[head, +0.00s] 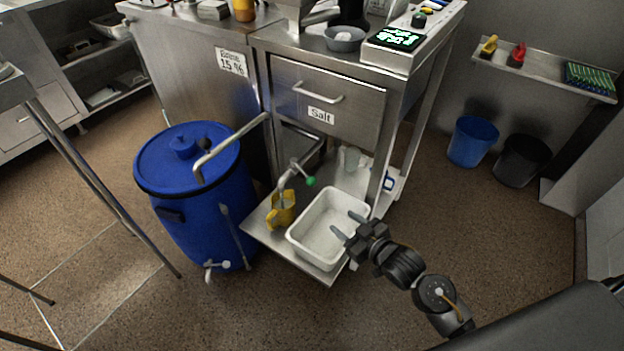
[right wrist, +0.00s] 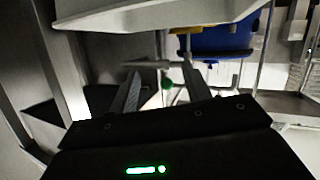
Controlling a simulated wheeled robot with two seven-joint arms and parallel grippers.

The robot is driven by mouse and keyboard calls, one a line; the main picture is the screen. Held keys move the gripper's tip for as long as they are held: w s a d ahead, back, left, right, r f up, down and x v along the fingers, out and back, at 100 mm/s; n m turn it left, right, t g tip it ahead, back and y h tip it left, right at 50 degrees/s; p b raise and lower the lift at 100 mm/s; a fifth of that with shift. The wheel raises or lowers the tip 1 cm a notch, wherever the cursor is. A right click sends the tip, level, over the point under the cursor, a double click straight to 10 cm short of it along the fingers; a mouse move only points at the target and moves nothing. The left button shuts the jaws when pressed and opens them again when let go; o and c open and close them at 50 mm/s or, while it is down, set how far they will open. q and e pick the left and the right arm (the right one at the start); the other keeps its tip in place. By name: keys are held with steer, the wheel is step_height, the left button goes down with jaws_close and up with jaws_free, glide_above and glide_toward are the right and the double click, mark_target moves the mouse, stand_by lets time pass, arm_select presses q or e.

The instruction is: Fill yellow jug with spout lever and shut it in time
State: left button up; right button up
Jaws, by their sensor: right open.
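The yellow jug (head: 280,212) stands on the low steel shelf, below the outlet of a bent metal spout (head: 289,178). The spout's lever has a green knob (head: 311,181). The jug's inside is too small to read a fill level. My right gripper (head: 347,226) is open and empty over the right side of the white tub, apart from the lever and jug. In the right wrist view the green knob (right wrist: 167,84) shows between and beyond the open fingers, and a bit of yellow (right wrist: 196,29) shows near the top. My left gripper is out of view.
The white tub (head: 305,243) sits right of the jug on the shelf. A blue barrel (head: 165,165) with a bent pipe stands left. The "Salt" drawer (head: 345,101) overhangs the spout. A scale (head: 396,39) is on top.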

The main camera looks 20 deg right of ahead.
mark_target(312, 180)
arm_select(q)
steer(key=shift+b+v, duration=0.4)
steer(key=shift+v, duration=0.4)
arm_select(e)
steer(key=shift+w+a+r+n+t+y, duration=0.35)
steer(key=shift+w+a+r+y, duration=0.55)
steer(key=shift+w, duration=1.3)
steer(key=shift+w+a+r+n+t+y, duration=0.35)
steer(key=shift+w+a+r, duration=0.5)
steer(key=shift+w, duration=1.4)
steer(key=shift+w+a+r+n+t+y, duration=0.35)
steer(key=shift+w+a+r+y, duration=0.3)
steer(key=shift+w+a, duration=1.05)
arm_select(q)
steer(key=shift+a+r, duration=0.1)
arm_select(e)
steer(key=shift+w+d, duration=0.5)
steer(key=shift+d, duration=0.05)
steer(key=c, duration=0.5)
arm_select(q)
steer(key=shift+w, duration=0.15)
arm_select(e)
jaws_close()
